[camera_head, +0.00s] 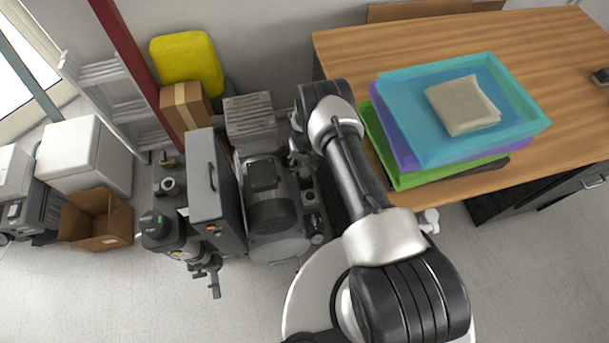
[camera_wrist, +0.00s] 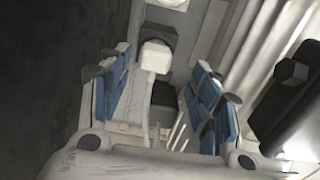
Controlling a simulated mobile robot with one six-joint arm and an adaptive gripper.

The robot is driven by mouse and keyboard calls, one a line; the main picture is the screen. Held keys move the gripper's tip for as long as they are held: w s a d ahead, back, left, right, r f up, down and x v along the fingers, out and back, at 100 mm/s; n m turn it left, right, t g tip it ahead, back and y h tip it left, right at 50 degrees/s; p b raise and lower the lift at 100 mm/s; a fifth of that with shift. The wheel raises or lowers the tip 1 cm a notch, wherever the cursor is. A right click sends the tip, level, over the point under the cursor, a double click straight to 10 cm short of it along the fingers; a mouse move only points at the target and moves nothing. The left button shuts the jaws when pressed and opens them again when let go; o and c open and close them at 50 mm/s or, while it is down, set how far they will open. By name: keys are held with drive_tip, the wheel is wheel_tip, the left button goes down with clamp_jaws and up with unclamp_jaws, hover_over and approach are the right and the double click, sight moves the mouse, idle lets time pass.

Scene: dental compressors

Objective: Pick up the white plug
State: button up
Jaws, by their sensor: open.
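In the wrist view, a small pale block that looks like the white plug (camera_wrist: 155,56) is at the upper middle, with a dark part above it and a pale cord-like strip below it. My gripper (camera_wrist: 163,62) is open, with its blue-padded fingers on the left and right of the block. I see gaps on both sides, and I cannot tell how far in depth the block is from the fingertips. In the head view, my arm reaches down beside the compressor; the plug cannot be made out there.
The grey compressor (camera_head: 270,215) and a grey case (camera_head: 208,180) stand left of my arm. A wooden table (camera_head: 560,60) with stacked trays, the top one a teal tray (camera_head: 400,135), is to the right. A cardboard box (camera_head: 98,232) stands left; open floor lies in front.

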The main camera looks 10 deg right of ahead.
sight(305, 171)
drive_tip(key=shift+s+d+f+b, duration=0.15)
drive_tip(key=shift+f+b, duration=0.5)
drive_tip(key=shift+f, duration=0.9)
drive_tip(key=shift+w+d+f+b, duration=0.15)
drive_tip(key=shift+f+b, duration=0.5)
drive_tip(key=shift+f, duration=0.9)
drive_tip(key=shift+s+r, duration=0.1)
drive_tip(key=shift+c, duration=0.3)
drive_tip(key=c, duration=1.1)
